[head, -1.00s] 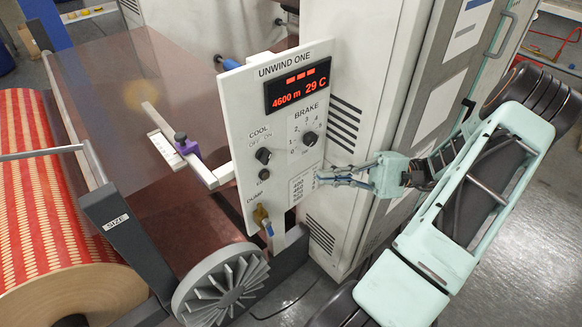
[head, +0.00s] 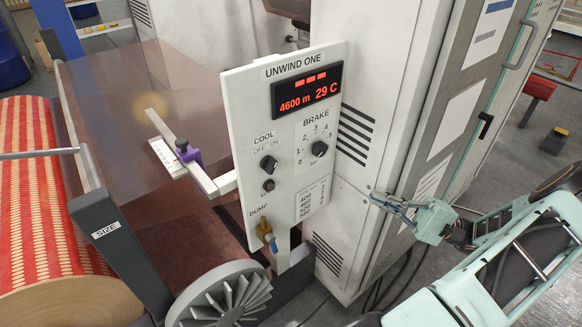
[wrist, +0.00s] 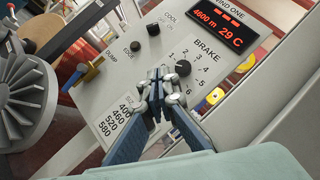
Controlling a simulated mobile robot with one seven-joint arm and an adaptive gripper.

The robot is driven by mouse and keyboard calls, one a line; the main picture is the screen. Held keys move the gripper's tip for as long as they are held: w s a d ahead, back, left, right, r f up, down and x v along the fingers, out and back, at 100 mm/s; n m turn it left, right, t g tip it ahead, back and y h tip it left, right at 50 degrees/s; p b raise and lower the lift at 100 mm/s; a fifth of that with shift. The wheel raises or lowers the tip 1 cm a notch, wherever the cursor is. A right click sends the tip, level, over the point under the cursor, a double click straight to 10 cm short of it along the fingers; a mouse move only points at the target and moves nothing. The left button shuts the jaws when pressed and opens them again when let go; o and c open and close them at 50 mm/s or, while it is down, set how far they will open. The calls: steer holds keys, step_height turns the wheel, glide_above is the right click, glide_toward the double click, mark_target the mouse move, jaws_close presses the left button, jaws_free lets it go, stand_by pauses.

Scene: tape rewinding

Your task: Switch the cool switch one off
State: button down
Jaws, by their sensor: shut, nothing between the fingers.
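The white control panel (head: 290,235) is labelled UNWIND ONE. Its black COOL knob (head: 269,163) sits under the marks OFF and ON; which mark it points to is too small to tell. The COOL knob also shows at the top of the wrist view (wrist: 153,29). My gripper (head: 375,195) is shut and empty, to the right of the panel and apart from it in the head view. In the wrist view my shut fingertips (wrist: 159,76) appear in front of the panel, below the COOL knob and left of the BRAKE knob (wrist: 183,68).
A smaller black knob (head: 268,185) sits under the COOL knob, and a brass DUMP valve (head: 265,230) with a blue handle lower down. A grey spoked handwheel (head: 225,300) stands below left. A white cabinet (head: 345,230) is close behind the panel.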

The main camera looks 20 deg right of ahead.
glide_toward(270, 165)
steer(key=w, duration=0.5)
steer(key=shift+w+a, duration=0.15)
steer(key=shift+a, duration=0.25)
steer(key=shift+s+a+r+b, duration=0.1)
steer(key=shift+s+a+r, duration=0.15)
steer(key=shift+a, duration=0.25)
steer(key=shift+s+a+r+b, duration=0.1)
steer(key=shift+a+r, duration=0.25)
steer(key=shift+a, duration=0.15)
steer(key=shift+s+a+r+b, duration=0.1)
steer(key=shift+s+a+r, duration=0.15)
steer(key=shift+a, duration=0.25)
steer(key=shift+r, duration=0.2)
